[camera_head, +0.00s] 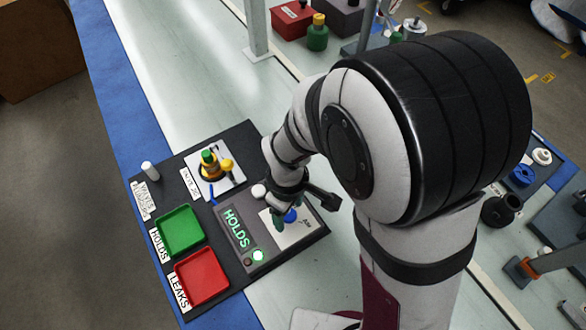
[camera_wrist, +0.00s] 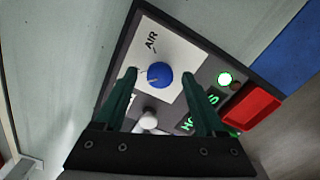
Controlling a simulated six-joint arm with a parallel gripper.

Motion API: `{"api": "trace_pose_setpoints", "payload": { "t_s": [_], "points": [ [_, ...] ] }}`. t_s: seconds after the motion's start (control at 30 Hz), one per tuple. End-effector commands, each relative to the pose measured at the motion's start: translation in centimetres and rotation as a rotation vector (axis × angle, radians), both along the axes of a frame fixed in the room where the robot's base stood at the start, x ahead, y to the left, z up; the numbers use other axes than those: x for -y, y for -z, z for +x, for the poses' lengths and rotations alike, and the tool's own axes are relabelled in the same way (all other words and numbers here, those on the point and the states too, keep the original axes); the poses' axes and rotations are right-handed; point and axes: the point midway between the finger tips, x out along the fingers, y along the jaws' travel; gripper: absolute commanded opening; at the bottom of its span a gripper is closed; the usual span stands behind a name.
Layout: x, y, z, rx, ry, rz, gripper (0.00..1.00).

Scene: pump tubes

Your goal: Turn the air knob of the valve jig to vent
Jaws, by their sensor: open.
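The blue air knob (camera_wrist: 159,75) sits on the white AIR panel (camera_wrist: 170,45) of the valve jig (camera_head: 268,230). A lit HOLDS display and a lit green lamp (camera_wrist: 225,79) are on the jig. My gripper (camera_wrist: 158,72) is open, with a green finger on either side of the knob and gaps between. In the head view, the knob (camera_head: 290,215) shows just beside my gripper. A white knob-like part (camera_wrist: 148,120) lies between the fingers, nearer the palm. I cannot tell the finger height over the panel or read the knob's setting.
A green tray (camera_head: 180,231) labelled HOLDS and a red tray (camera_head: 202,277) labelled LEAKS stand left of the jig. A yellow-and-green valve (camera_head: 209,162) stands on a white plate behind it. Bare bench lies at the upper left.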

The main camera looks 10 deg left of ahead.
Motion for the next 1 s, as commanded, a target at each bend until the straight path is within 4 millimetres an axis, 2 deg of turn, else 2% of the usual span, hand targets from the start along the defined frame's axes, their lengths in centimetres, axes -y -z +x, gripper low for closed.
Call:
{"api": "trace_pose_setpoints", "payload": {
  "t_s": [0.13, 0.3, 0.5, 0.7, 0.93, 1.0],
  "points": [
    [-0.1, -2.7, 0.1, 0.007, 0.001, 0.005, 0.72],
    [-0.1, -8.3, 0.1, 0.008, 0.002, 0.006, 0.72],
    [-0.1, -13.6, 0.1, 0.006, 0.000, 0.003, 0.72],
    [0.0, -15.5, 0.0, 0.002, -0.001, 0.000, 0.72],
    [0.0, -15.6, 0.0, 0.001, 0.000, 0.000, 0.72],
    [0.9, -15.7, -0.2, -0.002, 0.065, 0.005, 0.72]
  ]
}}
